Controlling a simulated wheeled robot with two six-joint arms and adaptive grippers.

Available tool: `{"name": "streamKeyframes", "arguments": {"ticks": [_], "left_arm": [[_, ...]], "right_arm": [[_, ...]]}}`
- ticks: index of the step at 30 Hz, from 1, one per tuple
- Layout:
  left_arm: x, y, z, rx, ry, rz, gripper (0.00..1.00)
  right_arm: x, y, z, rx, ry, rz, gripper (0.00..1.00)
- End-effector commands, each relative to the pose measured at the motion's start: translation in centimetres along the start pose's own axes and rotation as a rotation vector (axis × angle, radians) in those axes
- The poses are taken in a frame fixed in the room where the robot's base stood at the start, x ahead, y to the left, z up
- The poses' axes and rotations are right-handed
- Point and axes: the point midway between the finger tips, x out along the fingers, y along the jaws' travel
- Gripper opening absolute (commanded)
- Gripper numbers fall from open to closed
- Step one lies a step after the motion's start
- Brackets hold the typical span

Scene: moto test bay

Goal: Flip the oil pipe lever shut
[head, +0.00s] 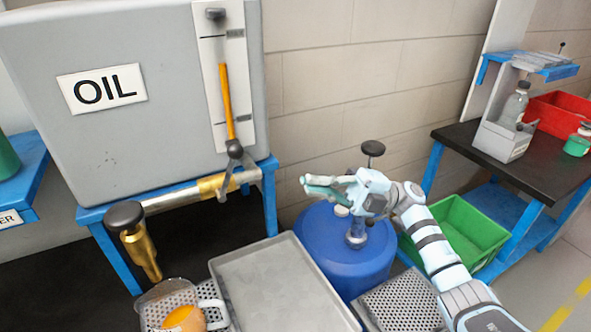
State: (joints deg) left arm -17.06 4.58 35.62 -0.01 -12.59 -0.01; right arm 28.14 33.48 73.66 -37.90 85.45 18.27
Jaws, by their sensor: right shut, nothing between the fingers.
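The grey oil tank (130,60) with the "OIL" label stands at the upper left. The oil pipe (172,198) runs below it to a brass nozzle (141,252) pointing down, with a black round knob (125,215) on top. A grey lever (228,184) shows at the brass valve near the pipe's right end; its exact setting is hard to tell. My right gripper (308,187) is shut and empty, pointing left, right of the lever and apart from it, above the blue drum. My left gripper is not in view.
A clear jug (212,306) with orange liquid stands under the nozzle on a perforated tray. A grey tray (280,285) lies to its right. The blue drum (340,250), a green bin (462,232) and a black-topped bench (500,165) stand further right.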

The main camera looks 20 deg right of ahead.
Motion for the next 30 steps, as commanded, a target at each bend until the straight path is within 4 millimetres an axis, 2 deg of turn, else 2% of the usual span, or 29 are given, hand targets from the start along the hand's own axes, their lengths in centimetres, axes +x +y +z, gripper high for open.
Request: {"name": "streamKeyframes", "arguments": {"ticks": [6, 15, 21, 30], "left_arm": [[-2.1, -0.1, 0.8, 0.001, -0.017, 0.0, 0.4], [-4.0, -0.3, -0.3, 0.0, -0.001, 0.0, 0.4], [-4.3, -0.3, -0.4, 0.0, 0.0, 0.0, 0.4], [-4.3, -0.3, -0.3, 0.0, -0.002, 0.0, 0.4]], "right_arm": [[4.8, 0.5, -0.1, -0.001, 0.003, 0.004, 0.0], [10.5, 0.5, -0.1, -0.002, -0.001, 0.005, 0.0], [12.0, 0.3, 0.0, -0.002, -0.004, 0.003, 0.0], [12.1, 0.2, 0.0, -0.002, -0.003, 0.001, 0.0]]}}
